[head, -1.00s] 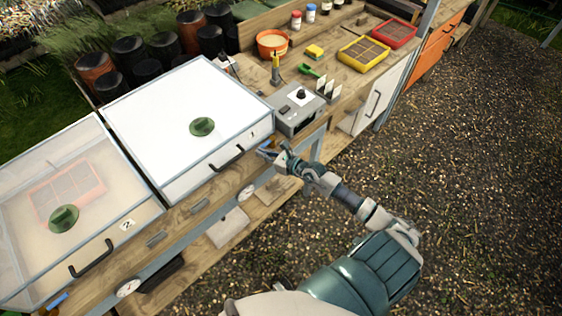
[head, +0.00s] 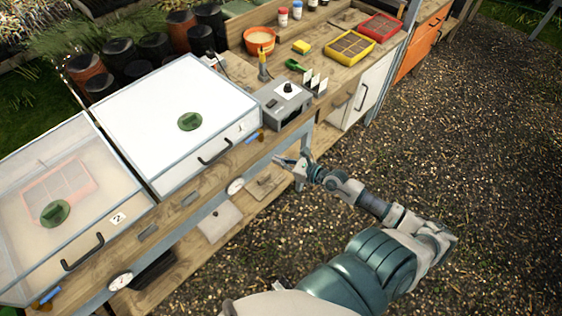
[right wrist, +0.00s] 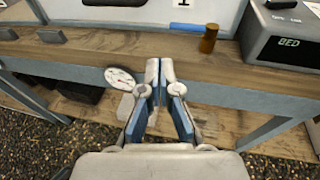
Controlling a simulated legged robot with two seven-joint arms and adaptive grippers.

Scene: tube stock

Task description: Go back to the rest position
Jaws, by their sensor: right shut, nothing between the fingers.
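My right gripper (head: 288,162) is in front of the bench's front edge, below the grey control box, and touches nothing that I can see. In the right wrist view its two fingers (right wrist: 159,75) are together with nothing between them. The bench's wooden front edge (right wrist: 220,80) lies just beyond the fingertips in that view. My left gripper is in neither view.
Two lidded propagator boxes, the white one (head: 160,95) and the clear one (head: 30,185), stand on the bench left of my right arm. The control box (head: 283,105) is beyond the gripper. Trays (head: 349,46) stand farther back. Open gravel (head: 450,150) lies to the right.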

